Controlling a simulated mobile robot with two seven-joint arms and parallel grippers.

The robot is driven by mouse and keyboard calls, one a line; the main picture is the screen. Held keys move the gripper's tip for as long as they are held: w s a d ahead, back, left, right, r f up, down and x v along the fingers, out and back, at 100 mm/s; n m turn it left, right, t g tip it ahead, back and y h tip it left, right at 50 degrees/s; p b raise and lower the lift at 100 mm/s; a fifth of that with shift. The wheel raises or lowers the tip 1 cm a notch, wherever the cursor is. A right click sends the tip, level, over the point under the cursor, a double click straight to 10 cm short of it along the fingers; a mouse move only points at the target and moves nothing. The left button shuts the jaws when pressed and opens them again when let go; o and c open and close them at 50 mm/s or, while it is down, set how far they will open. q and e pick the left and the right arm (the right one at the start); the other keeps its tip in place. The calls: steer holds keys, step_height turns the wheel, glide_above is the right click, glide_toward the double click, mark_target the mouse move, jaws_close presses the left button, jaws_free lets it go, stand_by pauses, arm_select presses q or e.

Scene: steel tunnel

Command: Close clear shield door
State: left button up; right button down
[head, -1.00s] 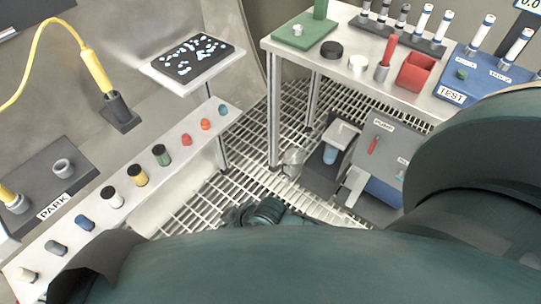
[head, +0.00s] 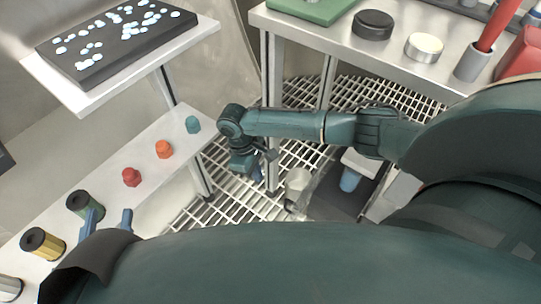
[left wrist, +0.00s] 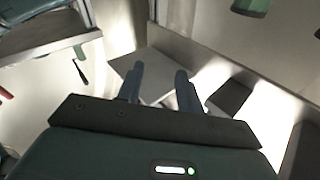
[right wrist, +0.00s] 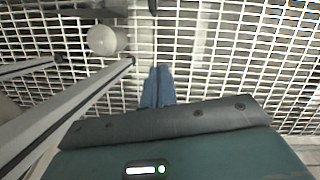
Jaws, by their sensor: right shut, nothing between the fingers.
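No clear shield door can be made out in any view. A machine with a dark base (head: 322,192) and a blue cup-like part (head: 349,180) stands low under the right-hand table, partly hidden by my right arm. My right arm stretches leftward in front of that table, its wrist hanging down near the table leg. The right gripper's fingers (right wrist: 158,86) are shut and empty, over the floor grating in the right wrist view. My left gripper (head: 107,219) is open and empty by the shelf; its parted fingers also show in the left wrist view (left wrist: 159,87).
The right-hand table (head: 315,35) holds a black disc (head: 373,24), a white disc (head: 424,46) and a grey holder (head: 474,63). A narrow shelf (head: 150,180) carries coloured knobs and spools. A black panel (head: 115,42) lies on a stand. A whitish round object (head: 297,186) is near the machine.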

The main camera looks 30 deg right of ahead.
arm_select(q)
steer(key=b, duration=0.2)
steer(key=h+b, duration=0.1)
steer(key=b, duration=0.2)
steer(key=shift+w+d+r+n+t, duration=0.1)
steer(key=shift+d+r+n+t, duration=0.1)
steer(key=shift+d+n+t, duration=0.2)
arm_select(e)
steer(key=s+d+f, duration=0.3)
steer(key=s+f, duration=0.2)
steer(key=f, duration=0.4)
steer(key=shift+d+f, duration=0.2)
steer(key=shift+d, duration=0.2)
arm_select(q)
steer(key=shift+r+h, duration=0.1)
steer(key=shift+h, duration=0.2)
arm_select(e)
steer(key=shift+s, duration=0.15)
